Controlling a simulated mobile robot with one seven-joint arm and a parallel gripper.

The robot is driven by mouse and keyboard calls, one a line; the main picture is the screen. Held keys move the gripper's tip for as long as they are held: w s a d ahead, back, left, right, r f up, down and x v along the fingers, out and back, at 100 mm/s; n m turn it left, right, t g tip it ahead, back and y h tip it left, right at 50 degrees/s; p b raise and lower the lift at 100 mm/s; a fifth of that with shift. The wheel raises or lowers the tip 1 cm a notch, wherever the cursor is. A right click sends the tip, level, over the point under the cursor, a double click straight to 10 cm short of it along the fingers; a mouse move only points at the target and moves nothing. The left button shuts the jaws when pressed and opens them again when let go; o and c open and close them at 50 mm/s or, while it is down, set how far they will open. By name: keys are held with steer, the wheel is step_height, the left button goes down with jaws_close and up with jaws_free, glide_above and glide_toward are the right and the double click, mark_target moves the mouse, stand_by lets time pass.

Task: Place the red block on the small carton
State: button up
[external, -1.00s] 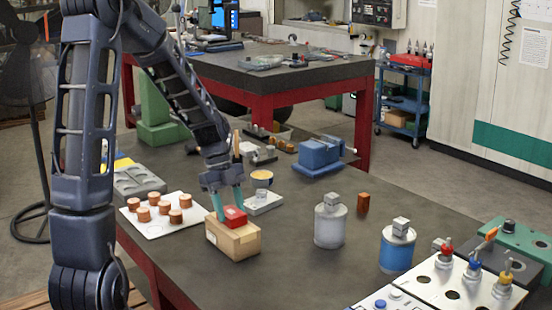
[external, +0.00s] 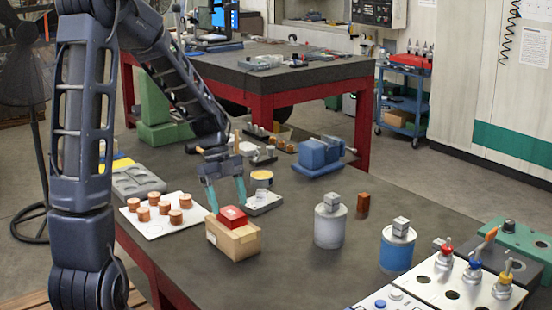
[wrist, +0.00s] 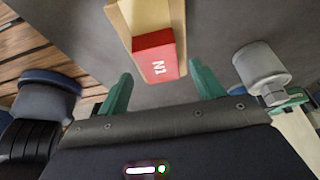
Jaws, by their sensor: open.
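The red block (external: 232,217) rests on top of the small carton (external: 237,243), a tan box on the dark table. In the wrist view the red block (wrist: 155,55) shows white marking on its face and sits at the near end of the carton (wrist: 148,12). My gripper (external: 227,205) is open, with its green fingers spread apart just above the carton. In the wrist view the fingers of my gripper (wrist: 160,85) stand on either side of the block with clear gaps, and nothing is between them.
A white plate (external: 152,230) with several copper cylinders lies left of the carton. A blue vise (external: 320,157) stands further back. The table's front middle is clear.

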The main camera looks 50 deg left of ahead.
steer(key=v, duration=1)
steer(key=s+d+r+n+t+y, duration=0.1)
steer(key=s+d+r+n+y, duration=0.1)
steer(key=s+d+r+n, duration=0.3)
steer(key=s+d+r+n+y, duration=0.1)
steer(key=s+d+r+n, duration=0.1)
steer(key=d, duration=0.6)
steer(key=s+d+r+n+t, duration=0.1)
steer(key=s+d+n, duration=0.3)
steer(key=s+n, duration=0.1)
steer(key=s+d+r+n+t+y, duration=0.1)
steer(key=s+d+n+t, duration=0.1)
steer(key=s+d+n, duration=0.2)
steer(key=s+n, duration=0.2)
steer(key=s, duration=0.2)
steer(key=shift+t, duration=0.3)
